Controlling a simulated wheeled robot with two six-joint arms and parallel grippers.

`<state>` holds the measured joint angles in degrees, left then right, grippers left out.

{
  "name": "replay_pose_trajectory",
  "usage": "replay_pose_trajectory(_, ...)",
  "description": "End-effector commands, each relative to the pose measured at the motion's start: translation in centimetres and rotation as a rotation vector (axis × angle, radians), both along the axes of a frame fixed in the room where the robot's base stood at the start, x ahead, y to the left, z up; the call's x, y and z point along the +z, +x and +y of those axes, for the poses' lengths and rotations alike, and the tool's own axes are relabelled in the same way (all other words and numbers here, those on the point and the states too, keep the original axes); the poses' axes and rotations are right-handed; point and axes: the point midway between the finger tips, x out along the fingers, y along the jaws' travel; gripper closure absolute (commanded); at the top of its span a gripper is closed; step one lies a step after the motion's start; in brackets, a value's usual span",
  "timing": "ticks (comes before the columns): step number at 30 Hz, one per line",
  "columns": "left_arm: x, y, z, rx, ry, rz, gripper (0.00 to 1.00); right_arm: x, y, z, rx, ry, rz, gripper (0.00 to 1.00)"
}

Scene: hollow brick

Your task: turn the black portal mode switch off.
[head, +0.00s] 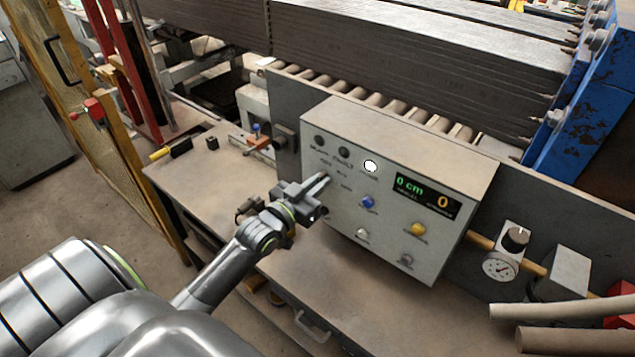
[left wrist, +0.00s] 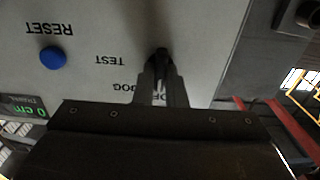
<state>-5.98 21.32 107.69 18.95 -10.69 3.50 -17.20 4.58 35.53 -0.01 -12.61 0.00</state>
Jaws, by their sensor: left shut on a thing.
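The grey control box (head: 385,200) stands on the metal bench. My left gripper (head: 323,178) reaches its front face at the left side, in the head view. In the left wrist view, which shows the panel upside down, my left gripper's two fingers (left wrist: 163,78) are closed around a small black switch (left wrist: 162,53) on the panel. The printed words TEST and part of another label show beside it. The fingers cover part of the switch, so its exact pointing direction is hard to tell. In the head view the switch is hidden by the gripper. My right gripper is not in view.
The blue RESET button (head: 367,202) also shows in the left wrist view (left wrist: 53,57). A green and yellow display (head: 427,194), a yellow button (head: 418,229) and a lit white button (head: 370,166) share the panel. A pressure gauge (head: 501,266) stands to the right.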

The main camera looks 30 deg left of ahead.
Motion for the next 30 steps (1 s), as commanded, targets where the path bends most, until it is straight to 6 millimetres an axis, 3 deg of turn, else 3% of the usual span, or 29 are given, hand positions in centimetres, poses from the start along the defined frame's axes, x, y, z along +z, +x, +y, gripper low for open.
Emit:
replay_pose_trajectory(6,-0.1,0.0,0.0,0.0,-0.005,0.001,1.0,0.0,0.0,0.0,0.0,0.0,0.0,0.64)
replay_pose_trajectory(7,-0.1,0.0,0.0,0.0,-0.005,0.001,0.88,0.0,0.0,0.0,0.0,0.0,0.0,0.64)
replay_pose_trajectory(12,0.0,0.0,0.0,0.0,-0.003,0.001,0.67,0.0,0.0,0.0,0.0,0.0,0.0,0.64)
replay_pose_trajectory(23,-0.1,-0.5,0.1,0.0,-0.001,0.001,0.67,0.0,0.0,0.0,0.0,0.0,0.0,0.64)
replay_pose_trajectory(30,-0.1,-4.0,0.4,0.001,0.0,0.004,0.67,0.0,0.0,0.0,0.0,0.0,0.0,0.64)
